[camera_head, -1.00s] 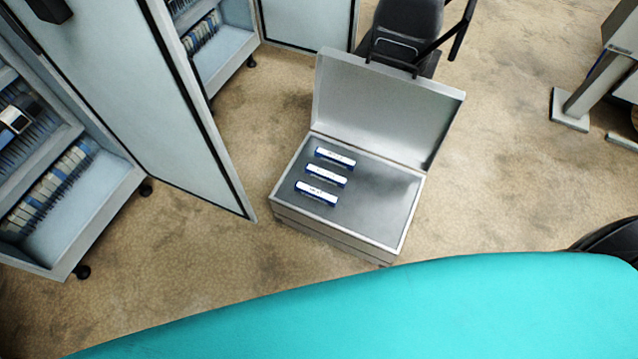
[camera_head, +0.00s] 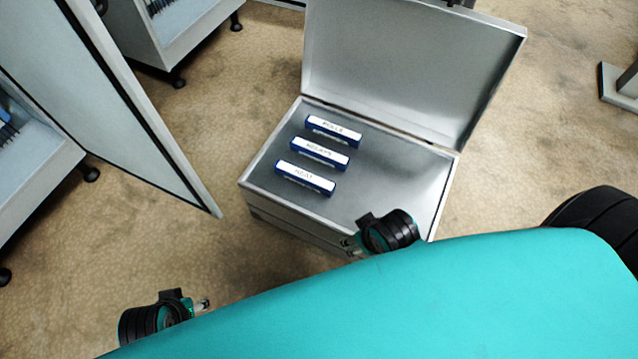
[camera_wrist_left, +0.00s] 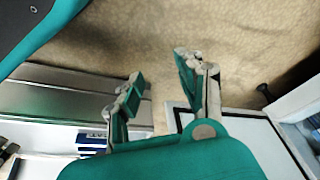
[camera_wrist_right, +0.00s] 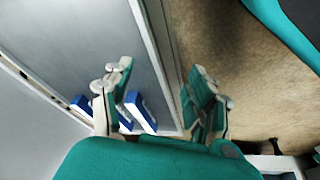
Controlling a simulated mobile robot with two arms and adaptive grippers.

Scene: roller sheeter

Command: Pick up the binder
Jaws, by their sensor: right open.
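Three blue binders with white labelled spines lie in a row in the open metal case (camera_head: 405,178): a far binder (camera_head: 333,131), a middle binder (camera_head: 320,153) and a near binder (camera_head: 305,178). My right gripper (camera_head: 349,243) is at the case's front edge, right of and nearer than the binders. In the right wrist view its fingers (camera_wrist_right: 161,82) are apart and empty, with a binder (camera_wrist_right: 141,112) beyond one finger. My left gripper (camera_head: 203,305) is low on the left, outside the case. Its fingers (camera_wrist_left: 160,78) are apart and empty in the left wrist view.
The case lid (camera_head: 410,70) stands open at the back. A cabinet door (camera_head: 120,105) stands at the left, with cabinets behind it. My teal body covers the bottom of the head view. The case's right half is clear.

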